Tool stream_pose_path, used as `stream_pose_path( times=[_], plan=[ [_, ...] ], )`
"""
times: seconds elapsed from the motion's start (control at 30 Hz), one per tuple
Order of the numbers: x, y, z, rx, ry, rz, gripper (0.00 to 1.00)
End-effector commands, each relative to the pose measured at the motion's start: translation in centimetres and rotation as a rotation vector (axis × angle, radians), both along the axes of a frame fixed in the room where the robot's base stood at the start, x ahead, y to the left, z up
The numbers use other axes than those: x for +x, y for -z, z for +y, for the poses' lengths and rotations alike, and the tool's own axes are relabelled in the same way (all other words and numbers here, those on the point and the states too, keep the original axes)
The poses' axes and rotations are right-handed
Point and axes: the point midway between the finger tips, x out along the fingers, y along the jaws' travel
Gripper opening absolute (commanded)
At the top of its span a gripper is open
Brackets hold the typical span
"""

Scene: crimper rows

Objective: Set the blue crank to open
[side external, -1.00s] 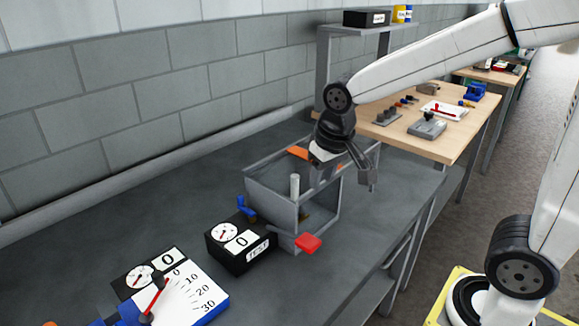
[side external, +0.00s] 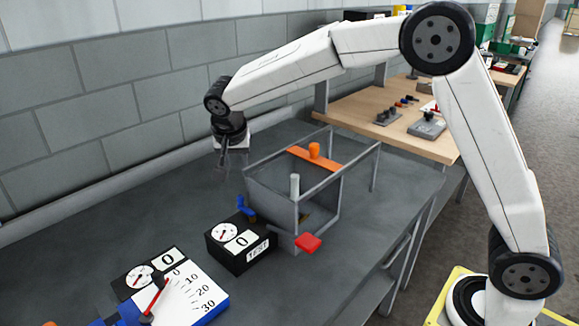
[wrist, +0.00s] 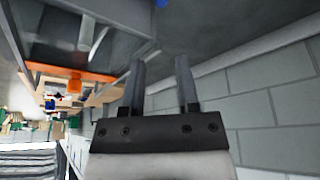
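The blue crank (side external: 246,208) is a small blue handle on the left side of the grey frame box (side external: 270,217), just above the black gauge box. A bit of blue shows at the top edge of the wrist view (wrist: 162,3); it may be the crank. My gripper (side external: 222,163) hangs fingers down near the wall, behind and above the crank in the picture, apart from it. In the wrist view its two fingers (wrist: 157,75) stand apart with nothing between them.
The frame has an orange bar with an orange knob (side external: 314,150), a white post (side external: 295,186) and a red handle (side external: 308,243). A black gauge box (side external: 240,243) reads 0. A scale board (side external: 190,295) is front left. The bench near the wall is clear.

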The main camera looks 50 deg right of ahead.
Motion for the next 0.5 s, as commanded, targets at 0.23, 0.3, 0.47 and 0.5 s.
stream_pose_path(
  times=[0.23, 0.3, 0.47, 0.5],
  plan=[
    [0.3, 3.4, 0.2, -0.003, 0.015, -0.003, 0.40],
    [0.3, 4.4, 0.2, -0.003, 0.015, -0.003, 0.40],
    [0.3, 5.2, 0.2, -0.001, 0.015, -0.005, 0.40],
    [0.3, 5.2, 0.2, -0.001, 0.015, -0.006, 0.40]
  ],
)
